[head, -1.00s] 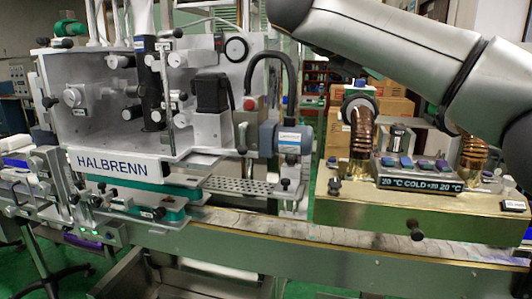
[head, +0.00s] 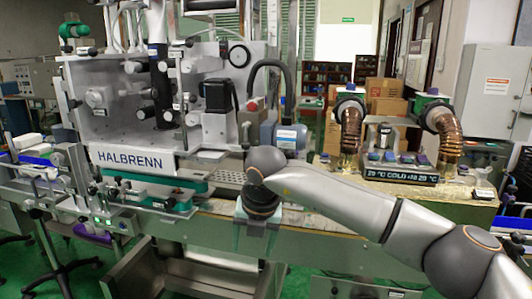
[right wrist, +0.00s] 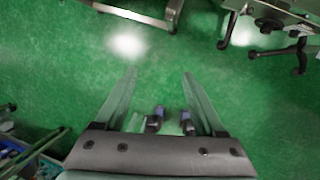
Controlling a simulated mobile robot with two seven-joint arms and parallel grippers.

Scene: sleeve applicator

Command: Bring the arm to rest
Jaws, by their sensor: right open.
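My right arm (head: 340,203) comes in from the lower right of the head view and reaches to the front of the conveyor machine. My right gripper (head: 256,246) hangs at its end, fingers down, in front of the conveyor's front edge. In the right wrist view the two fingers of the gripper (right wrist: 160,78) are spread apart with nothing held between them. Beyond them is green floor (right wrist: 85,75). My left gripper is not in view.
The HALBRENN machine (head: 130,160) stands at left. A blue-grey motor (head: 284,137) sits behind my wrist. A metal chute (head: 160,272) lies below the conveyor.

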